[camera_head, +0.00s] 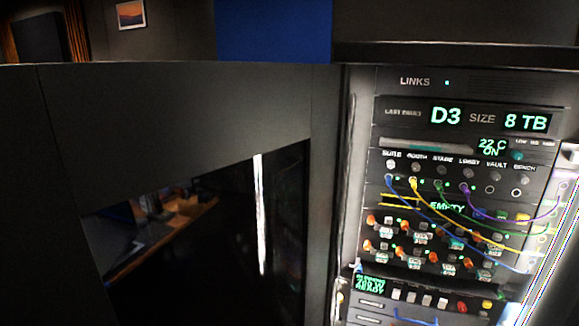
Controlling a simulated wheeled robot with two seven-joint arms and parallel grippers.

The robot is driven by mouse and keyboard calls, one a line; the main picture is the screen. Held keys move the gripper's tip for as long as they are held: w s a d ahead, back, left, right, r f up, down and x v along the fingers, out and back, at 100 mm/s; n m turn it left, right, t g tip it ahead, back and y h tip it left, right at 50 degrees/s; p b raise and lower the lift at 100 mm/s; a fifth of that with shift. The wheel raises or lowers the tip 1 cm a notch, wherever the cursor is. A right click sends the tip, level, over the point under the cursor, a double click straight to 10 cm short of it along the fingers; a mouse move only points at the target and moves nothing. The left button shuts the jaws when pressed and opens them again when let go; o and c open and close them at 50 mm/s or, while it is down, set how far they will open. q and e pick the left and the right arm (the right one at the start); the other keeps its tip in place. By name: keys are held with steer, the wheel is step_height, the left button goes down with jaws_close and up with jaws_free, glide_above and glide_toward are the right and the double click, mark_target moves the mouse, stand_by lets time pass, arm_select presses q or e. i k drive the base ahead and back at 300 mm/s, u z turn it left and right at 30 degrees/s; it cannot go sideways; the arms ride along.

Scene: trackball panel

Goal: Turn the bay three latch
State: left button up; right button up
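A rack of equipment on the right holds two rows of small drive bays with orange-red latches. A display (445,116) above reads D3 and size 8 TB. Neither of my grippers shows in the head view.
Blue, yellow, green and purple cables (480,224) hang from sockets above the bays and cross to the right in front of the panel. A dark cabinet front (190,120) with a glossy reflecting pane (200,240) fills the left. A bright slanted edge (548,262) bounds the rack at right.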

mark_target(439, 232)
steer(key=k, duration=1.25)
steer(key=z, duration=0.8)
steer(key=i, duration=1.1)
steer(key=u, duration=0.15)
